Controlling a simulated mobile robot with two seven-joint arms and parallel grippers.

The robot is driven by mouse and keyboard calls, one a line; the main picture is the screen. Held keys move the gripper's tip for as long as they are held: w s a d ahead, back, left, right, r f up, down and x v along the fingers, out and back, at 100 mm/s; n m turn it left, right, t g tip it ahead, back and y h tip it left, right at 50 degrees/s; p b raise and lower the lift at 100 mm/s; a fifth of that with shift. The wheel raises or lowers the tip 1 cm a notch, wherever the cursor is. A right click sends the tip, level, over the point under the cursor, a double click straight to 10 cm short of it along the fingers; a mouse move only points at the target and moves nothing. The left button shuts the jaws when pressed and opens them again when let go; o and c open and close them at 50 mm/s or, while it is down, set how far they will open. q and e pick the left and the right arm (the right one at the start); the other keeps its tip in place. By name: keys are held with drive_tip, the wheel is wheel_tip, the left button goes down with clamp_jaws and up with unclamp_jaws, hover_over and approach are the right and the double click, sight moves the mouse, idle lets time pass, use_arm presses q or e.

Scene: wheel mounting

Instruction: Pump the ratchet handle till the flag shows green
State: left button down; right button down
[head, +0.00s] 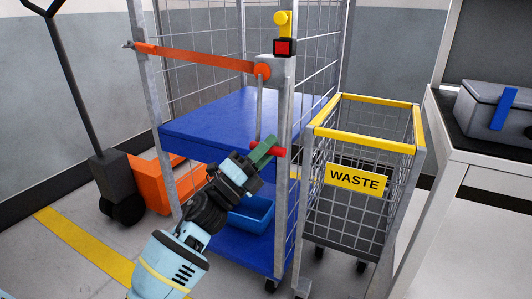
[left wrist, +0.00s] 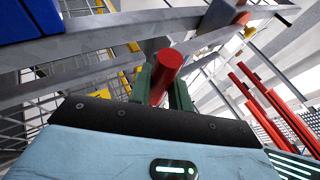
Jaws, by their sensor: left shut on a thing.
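The ratchet handle is a thin grey lever with a red grip (head: 275,151), hanging down from the orange ratchet (head: 262,71) on the right front post of a cage trolley. My left gripper (head: 263,150) is shut on the red grip. In the left wrist view the red grip (left wrist: 169,63) sits between the green fingers (left wrist: 164,84). The flag (head: 284,47) at the top of the post shows red in a black housing, with a yellow part (head: 283,20) above it. My right gripper is not in view.
An orange strap (head: 195,57) crosses the trolley front. The trolley has a blue shelf (head: 225,125) and a blue bin (head: 252,214) below. A wire waste cart (head: 358,178) stands close on the right. An orange pallet jack (head: 150,180) stands left. A worktop (head: 500,145) is far right.

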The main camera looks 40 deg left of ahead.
use_arm(q)
drive_tip(key=shift+w+f, duration=0.1)
idle(0.3)
drive_tip(key=c, duration=1.3)
unclamp_jaws()
drive_tip(key=v, duration=0.7)
drive_tip(key=shift+s+f, duration=0.2)
drive_tip(key=shift+s, duration=0.15)
drive_tip(key=shift+a, duration=0.1)
